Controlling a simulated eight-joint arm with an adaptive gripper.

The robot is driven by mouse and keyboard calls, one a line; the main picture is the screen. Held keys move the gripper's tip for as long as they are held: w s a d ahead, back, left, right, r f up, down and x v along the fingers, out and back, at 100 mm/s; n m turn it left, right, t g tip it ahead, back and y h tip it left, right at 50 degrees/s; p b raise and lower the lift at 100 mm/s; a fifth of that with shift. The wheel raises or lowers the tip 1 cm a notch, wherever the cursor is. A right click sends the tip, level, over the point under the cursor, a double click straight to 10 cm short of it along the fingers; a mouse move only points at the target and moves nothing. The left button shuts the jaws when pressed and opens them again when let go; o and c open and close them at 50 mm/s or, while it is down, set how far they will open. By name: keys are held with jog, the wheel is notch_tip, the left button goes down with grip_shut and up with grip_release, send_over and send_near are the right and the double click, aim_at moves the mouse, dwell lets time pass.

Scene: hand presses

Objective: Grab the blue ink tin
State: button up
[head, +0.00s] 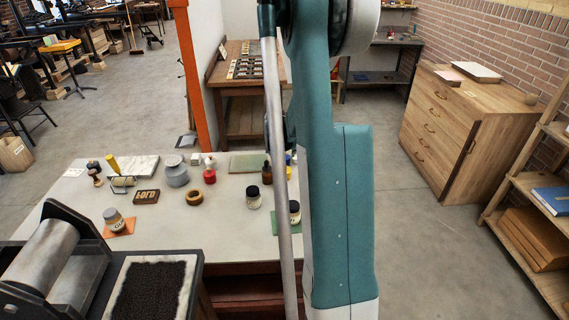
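A grey can (177,175) with a narrower top stands near the table's middle. A small red tin (209,176) stands just right of it. My teal arm crosses the picture from top to bottom and hides the right part of the table. My gripper is not visible.
Jars (254,198) with dark contents, a brown ring (194,198), a type block (146,197) and a dark bottle (267,172) share the table. A press with a roller (42,258) fills the lower left. A wooden drawer cabinet (445,130) stands right. The table's front middle is clear.

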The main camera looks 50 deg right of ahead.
aim_at(284, 156)
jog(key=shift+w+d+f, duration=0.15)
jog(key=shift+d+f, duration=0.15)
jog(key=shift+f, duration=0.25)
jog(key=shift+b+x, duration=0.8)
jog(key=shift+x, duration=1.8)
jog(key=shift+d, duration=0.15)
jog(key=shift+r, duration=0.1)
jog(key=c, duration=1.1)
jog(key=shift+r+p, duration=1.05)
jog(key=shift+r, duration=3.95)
